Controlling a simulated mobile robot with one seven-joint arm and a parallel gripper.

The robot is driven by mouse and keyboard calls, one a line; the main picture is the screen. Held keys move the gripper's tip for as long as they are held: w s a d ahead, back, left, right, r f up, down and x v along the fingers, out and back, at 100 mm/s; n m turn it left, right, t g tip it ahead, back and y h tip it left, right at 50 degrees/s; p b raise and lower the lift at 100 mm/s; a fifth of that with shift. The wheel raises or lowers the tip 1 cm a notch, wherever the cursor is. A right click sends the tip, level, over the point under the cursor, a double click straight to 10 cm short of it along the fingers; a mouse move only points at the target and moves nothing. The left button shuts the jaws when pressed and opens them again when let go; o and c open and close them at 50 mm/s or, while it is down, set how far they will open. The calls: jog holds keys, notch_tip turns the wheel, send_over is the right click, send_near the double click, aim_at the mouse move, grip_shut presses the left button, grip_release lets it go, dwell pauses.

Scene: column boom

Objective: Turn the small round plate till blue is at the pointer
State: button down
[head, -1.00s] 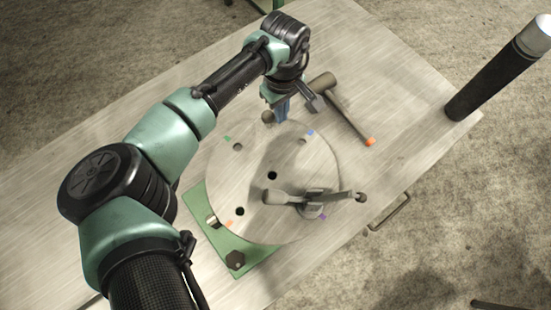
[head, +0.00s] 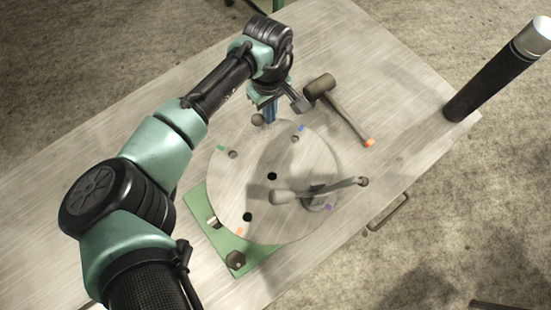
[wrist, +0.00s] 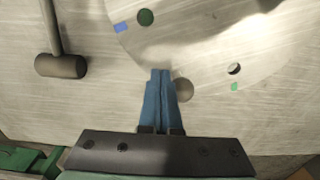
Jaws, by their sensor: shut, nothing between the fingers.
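The round metal plate (head: 285,165) lies on a green base (head: 245,250). Its rim carries a blue mark (head: 301,128) at the top right, green (head: 221,148) at the upper left, orange (head: 238,231) at the lower left and purple (head: 330,207) at the lower right. A round knob (head: 257,119) stands at the plate's far edge. My gripper (head: 269,121) is shut and empty, right beside the knob; the wrist view shows the knob (wrist: 184,90) close against the blue fingers (wrist: 161,74). A small pale piece (head: 212,221) on the base may be the pointer; I cannot tell.
A clamp with a long handle (head: 290,196) sits on the plate's near right part. A mallet (head: 340,105) lies right of my gripper. A dark bolt (head: 235,260) stands on the base's near corner. A black cylinder (head: 500,70) stands at the table's right edge.

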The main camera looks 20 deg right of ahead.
aim_at(253, 117)
jog(key=shift+a, duration=0.15)
jog(key=shift+w+a+p, duration=0.2)
jog(key=shift+a+p, duration=0.1)
jog(key=shift+a, duration=0.45)
jog(key=shift+a+p, duration=0.4)
jog(key=shift+a, duration=0.45)
jog(key=shift+a, duration=0.15)
